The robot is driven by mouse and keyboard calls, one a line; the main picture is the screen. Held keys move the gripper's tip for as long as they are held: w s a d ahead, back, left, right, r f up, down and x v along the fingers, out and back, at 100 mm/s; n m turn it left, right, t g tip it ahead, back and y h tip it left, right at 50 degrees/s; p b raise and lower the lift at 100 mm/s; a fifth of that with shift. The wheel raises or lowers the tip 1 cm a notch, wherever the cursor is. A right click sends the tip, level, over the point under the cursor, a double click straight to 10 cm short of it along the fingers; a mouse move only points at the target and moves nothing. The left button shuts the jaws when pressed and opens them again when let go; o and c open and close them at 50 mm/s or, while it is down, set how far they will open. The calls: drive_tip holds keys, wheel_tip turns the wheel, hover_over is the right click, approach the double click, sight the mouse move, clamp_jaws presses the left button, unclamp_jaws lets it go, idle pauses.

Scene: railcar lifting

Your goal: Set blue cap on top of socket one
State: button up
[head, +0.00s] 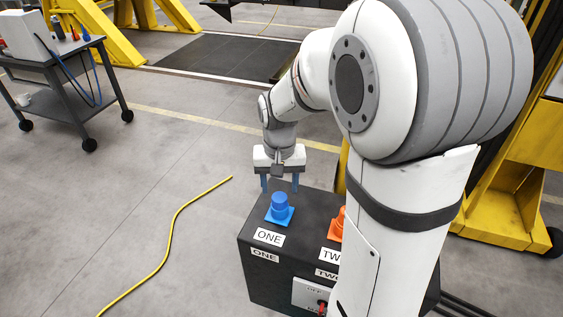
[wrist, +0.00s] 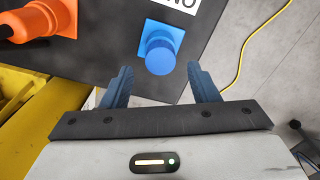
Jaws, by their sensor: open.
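A blue round cap (head: 280,201) sits upright on a blue square base (head: 288,216) behind the label ONE on top of a dark box. The cap also shows from above in the wrist view (wrist: 159,56), over its square base (wrist: 176,35). I cannot tell exactly how cap and base join. My gripper (head: 281,186) is open and empty, pointing down just behind and above the cap. In the wrist view its blue fingers (wrist: 160,67) are spread to either side of the cap's near edge, with gaps visible.
The dark box (head: 258,221) also holds an orange fitting (head: 337,225) by label TWO, partly hidden by my arm, and a switch panel (head: 308,294). A yellow cable (head: 171,235) lies on the floor at left. A grey cart (head: 62,80) stands farther left.

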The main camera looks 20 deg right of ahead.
sight(280, 198)
wheel_tip(280, 198, up, 7)
drive_tip(key=s+n+t, duration=0.2)
drive_tip(key=s+t, duration=0.1)
drive_tip(key=s, duration=1.1)
drive_tip(key=shift+d+r+n, duration=0.15)
drive_tip(key=shift+d+n, duration=0.15)
